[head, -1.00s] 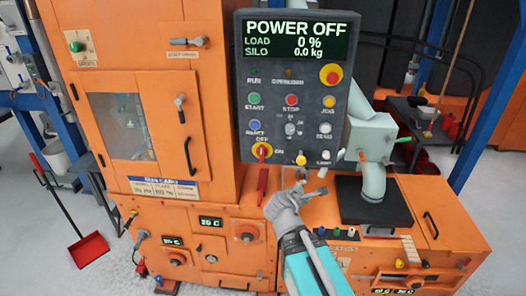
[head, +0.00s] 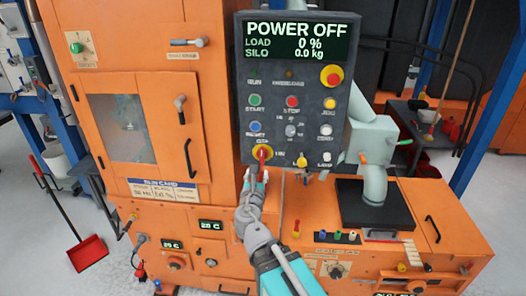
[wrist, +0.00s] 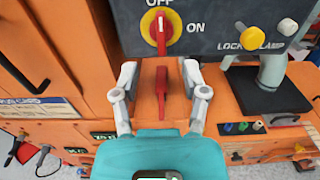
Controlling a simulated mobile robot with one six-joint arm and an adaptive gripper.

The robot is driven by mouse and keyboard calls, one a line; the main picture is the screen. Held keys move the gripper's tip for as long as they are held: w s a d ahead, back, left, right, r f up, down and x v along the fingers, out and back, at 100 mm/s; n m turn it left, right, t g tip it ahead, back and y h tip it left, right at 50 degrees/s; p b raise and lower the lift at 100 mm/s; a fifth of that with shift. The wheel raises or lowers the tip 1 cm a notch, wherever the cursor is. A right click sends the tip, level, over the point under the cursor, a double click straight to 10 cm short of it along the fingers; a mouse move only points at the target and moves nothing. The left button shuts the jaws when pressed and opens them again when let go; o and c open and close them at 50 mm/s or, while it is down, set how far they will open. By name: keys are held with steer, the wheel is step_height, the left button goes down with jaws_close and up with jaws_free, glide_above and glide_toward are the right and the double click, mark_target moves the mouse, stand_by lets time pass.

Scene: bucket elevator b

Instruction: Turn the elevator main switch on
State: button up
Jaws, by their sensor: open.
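The main switch (head: 263,153) is a red handle on a yellow disc at the bottom left of the dark control panel (head: 352,100). In the wrist view the switch (wrist: 160,30) has its handle upright, pointing to OFF, with ON marked to the right. The panel display (head: 297,42) reads POWER OFF. My gripper (head: 257,178) is just below the switch. In the wrist view my gripper (wrist: 160,75) is open, its fingers apart below the disc. A red hanging piece (wrist: 161,92) shows between the fingers, apart from both. My gripper partly hides it in the head view.
A yellow knob (head: 302,160) and a white lamp knob (head: 325,157) sit right of the switch. A red emergency button (head: 331,75) is at the panel's upper right. The orange cabinet (head: 185,125) stands to the left, and a grey-green pipe (head: 374,185) to the right.

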mark_target(262, 152)
steer(key=shift+w, duration=0.1)
steer(key=w, duration=1.3)
steer(key=shift+w+d, duration=0.25)
steer(key=shift+w, duration=0.1)
steer(key=shift+c, duration=0.2)
jaws_close()
